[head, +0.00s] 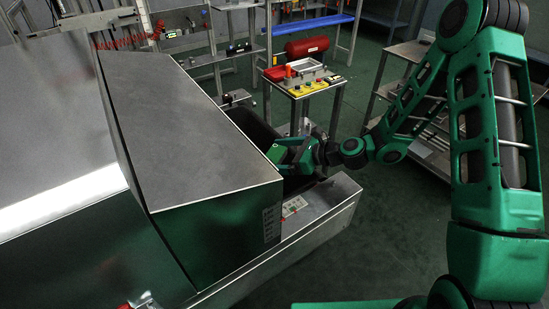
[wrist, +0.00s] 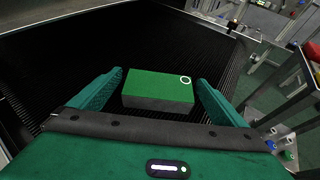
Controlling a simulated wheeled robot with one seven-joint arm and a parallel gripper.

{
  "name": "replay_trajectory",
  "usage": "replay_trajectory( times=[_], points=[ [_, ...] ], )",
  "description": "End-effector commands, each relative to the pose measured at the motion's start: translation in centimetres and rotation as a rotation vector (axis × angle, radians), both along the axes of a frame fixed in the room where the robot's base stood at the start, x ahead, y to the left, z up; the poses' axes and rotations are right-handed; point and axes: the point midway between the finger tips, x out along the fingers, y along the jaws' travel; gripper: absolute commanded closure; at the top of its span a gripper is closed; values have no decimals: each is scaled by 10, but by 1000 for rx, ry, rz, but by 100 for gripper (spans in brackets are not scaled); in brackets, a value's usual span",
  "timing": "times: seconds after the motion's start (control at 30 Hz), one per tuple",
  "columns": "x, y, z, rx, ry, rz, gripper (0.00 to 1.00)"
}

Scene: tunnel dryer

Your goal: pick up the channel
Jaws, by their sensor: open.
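A box-shaped piece with a green top, grey front side and a white ring near one corner (wrist: 157,88) lies on the dark ribbed belt (wrist: 90,50) in the wrist view. It is the only loose piece on the belt there; I cannot tell a channel profile in it. My gripper (wrist: 160,77) is open, with one green finger on each side of the piece. A small gap shows at the left finger; the right finger is very close to the piece, and contact cannot be told. In the head view my gripper (head: 287,152) reaches into the dryer's open end, and the piece's bright green top (head: 275,153) shows there.
The dryer's metal hood (head: 190,125) stands left of my gripper. A metal side rail (head: 310,215) runs along the near side. A small table with a yellow control box (head: 303,88) and a red cylinder (head: 307,47) are behind.

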Motion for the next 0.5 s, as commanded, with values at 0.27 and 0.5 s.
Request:
replay_trajectory(
  times=[0.27,0.5],
  points=[
    [0,1,0,0,0,0,18],
    [0,0,0,1,0,0,56]
  ],
)
